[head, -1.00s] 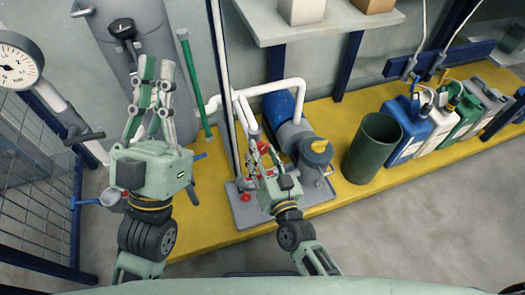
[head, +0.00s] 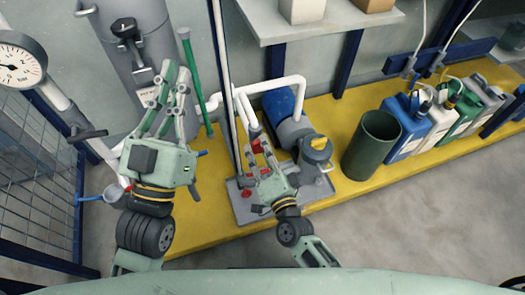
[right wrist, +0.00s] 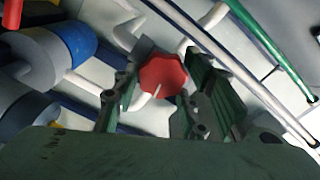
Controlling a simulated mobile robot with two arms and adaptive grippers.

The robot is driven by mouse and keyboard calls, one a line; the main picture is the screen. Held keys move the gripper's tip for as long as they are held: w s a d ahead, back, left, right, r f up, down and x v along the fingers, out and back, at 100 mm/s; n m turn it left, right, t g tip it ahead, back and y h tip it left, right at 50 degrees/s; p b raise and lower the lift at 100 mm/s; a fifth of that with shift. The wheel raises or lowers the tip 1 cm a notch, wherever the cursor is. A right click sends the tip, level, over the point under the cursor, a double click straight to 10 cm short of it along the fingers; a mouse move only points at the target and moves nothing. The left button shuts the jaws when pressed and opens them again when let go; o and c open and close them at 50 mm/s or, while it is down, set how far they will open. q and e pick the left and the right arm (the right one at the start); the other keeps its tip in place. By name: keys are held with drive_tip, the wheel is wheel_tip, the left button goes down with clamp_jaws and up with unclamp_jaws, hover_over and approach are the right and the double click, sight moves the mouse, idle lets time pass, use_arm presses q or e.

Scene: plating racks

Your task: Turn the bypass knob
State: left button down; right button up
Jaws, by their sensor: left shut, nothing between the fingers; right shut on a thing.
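A red, lobed knob (right wrist: 163,77) with a pale pointer line sits between the fingers of my right gripper (right wrist: 152,92) in the right wrist view. In the head view, my right gripper (head: 259,150) reaches in at the pump's pipework, its fingers shut on the red knob (head: 256,146), which they partly cover. My left gripper (head: 174,78) is shut and empty, raised in front of the grey tank, away from the knob.
A blue and grey pump (head: 291,125) stands just right of my right gripper, on a grey base plate (head: 247,211) with other red parts. A green bin (head: 371,146) and several jugs stand further right. A gauge (head: 18,62) and mesh panel are at the left.

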drive_tip(key=shift+d+m, duration=0.2)
drive_tip(key=shift+m, duration=0.1)
drive_tip(key=o, duration=1)
drive_tip(key=shift+f, duration=0.1)
drive_tip(key=shift+o, duration=0.5)
drive_tip(key=shift+a, duration=0.1)
drive_tip(key=v, duration=1.2)
